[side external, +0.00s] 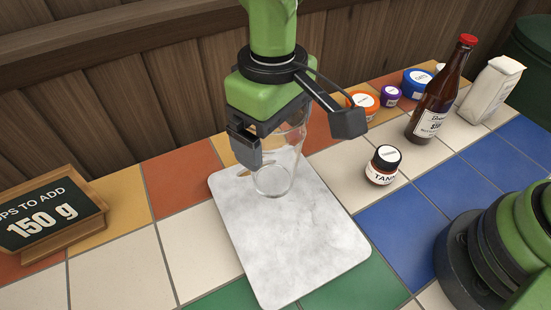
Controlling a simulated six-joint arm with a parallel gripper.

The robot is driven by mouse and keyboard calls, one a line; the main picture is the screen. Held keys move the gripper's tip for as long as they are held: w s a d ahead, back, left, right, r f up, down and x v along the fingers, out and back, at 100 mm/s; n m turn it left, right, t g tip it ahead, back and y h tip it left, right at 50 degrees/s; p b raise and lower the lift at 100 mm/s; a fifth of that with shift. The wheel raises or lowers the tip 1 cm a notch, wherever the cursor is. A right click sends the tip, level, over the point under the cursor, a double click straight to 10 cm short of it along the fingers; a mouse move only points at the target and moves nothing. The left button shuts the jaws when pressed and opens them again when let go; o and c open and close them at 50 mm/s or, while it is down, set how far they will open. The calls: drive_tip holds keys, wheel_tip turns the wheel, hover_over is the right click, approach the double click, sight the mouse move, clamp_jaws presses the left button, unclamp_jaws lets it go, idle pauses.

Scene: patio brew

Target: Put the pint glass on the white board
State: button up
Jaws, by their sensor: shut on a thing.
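The clear pint glass (276,177) stands upright between the fingers of my gripper (298,137), which is shut on it. The glass's upper part is partly hidden by the gripper. The white board (300,240), a marbled rectangular slab, lies flat on the tiles. The base of the glass shows over the far end of the board. I cannot tell for sure whether it touches the board or is slightly above it.
A sign reading 150 g (45,217) stands at the left. A small jar (383,165), a brown bottle (440,95), a white bag (490,90) and orange (364,101), purple (390,95) and blue (416,82) tubs stand at the right. The board's near part is clear.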

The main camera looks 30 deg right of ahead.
drive_tip(key=shift+f, duration=2.2)
drive_tip(key=shift+f, duration=0.15)
drive_tip(key=o, duration=0.8)
drive_tip(key=shift+o, duration=0.2)
wheel_tip(320, 180, up, 12)
drive_tip(key=shift+r, duration=0.2)
